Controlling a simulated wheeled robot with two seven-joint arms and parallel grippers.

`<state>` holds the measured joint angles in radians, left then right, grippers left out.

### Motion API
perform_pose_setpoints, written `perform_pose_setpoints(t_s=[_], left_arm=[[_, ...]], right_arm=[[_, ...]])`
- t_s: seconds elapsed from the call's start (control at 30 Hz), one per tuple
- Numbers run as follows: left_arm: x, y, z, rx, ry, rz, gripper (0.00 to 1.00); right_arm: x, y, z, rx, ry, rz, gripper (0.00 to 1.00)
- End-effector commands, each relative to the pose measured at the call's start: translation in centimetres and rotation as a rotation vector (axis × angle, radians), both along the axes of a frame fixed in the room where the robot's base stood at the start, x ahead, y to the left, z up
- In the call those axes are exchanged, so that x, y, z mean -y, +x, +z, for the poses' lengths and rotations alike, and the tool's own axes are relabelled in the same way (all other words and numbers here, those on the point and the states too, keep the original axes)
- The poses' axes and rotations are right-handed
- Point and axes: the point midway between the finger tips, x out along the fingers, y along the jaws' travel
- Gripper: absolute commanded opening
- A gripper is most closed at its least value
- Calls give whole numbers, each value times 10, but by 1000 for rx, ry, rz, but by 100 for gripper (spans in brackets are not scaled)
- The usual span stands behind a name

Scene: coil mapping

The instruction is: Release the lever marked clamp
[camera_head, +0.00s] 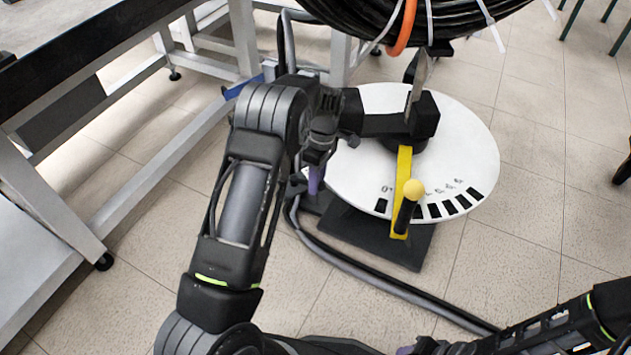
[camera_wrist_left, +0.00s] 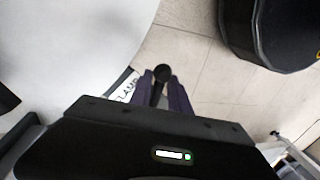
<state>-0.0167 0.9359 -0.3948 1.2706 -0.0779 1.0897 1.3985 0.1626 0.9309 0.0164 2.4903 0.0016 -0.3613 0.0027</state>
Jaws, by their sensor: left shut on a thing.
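The clamp lever (camera_wrist_left: 163,73) shows in the left wrist view as a dark round-ended handle between the purple fingers of my left gripper (camera_wrist_left: 162,90). The fingers are shut on it. A white label (camera_wrist_left: 127,88) with partly hidden letters reading like "CLAMP" lies just left of the fingers. In the head view my left gripper (camera_head: 315,181) points down at the left edge of the white disc (camera_head: 465,135), and the lever is hidden there. Part of my right arm shows at the lower right, with a bit of its gripper (camera_head: 408,348) at the bottom edge; its jaws are unclear.
A yellow pointer (camera_head: 403,165) with a yellow-knobbed handle (camera_head: 413,190) lies over the disc's marked scale. A black cable coil (camera_head: 385,15) hangs above. A dark cable (camera_head: 370,275) runs across the floor. Metal tables (camera_head: 75,70) stand left. The tiled floor at right is mostly clear.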

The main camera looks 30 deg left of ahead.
Motion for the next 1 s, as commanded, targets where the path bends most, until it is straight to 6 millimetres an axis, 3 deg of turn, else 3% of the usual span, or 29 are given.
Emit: perform_pose_setpoints(t_s=[0.33, 0.37, 0.53, 0.83, 1.0], left_arm=[[1, 3, 1, 9, -2, 5, 0], [1, 3, 1, 10, -2, 5, 24], [1, 2, 1, 7, -1, 4, 38], [0, 2, 2, 5, 0, 3, 39], [0, 5, 17, 6, 0, 3, 39]], right_arm=[[0, 0, 0, 0, 0, 0, 36], [0, 0, 0, 0, 0, 0, 36], [0, 0, 0, 0, 0, 0, 36], [0, 0, 1, 0, 0, 0, 36], [-1, -1, 5, -1, 1, 2, 36]])
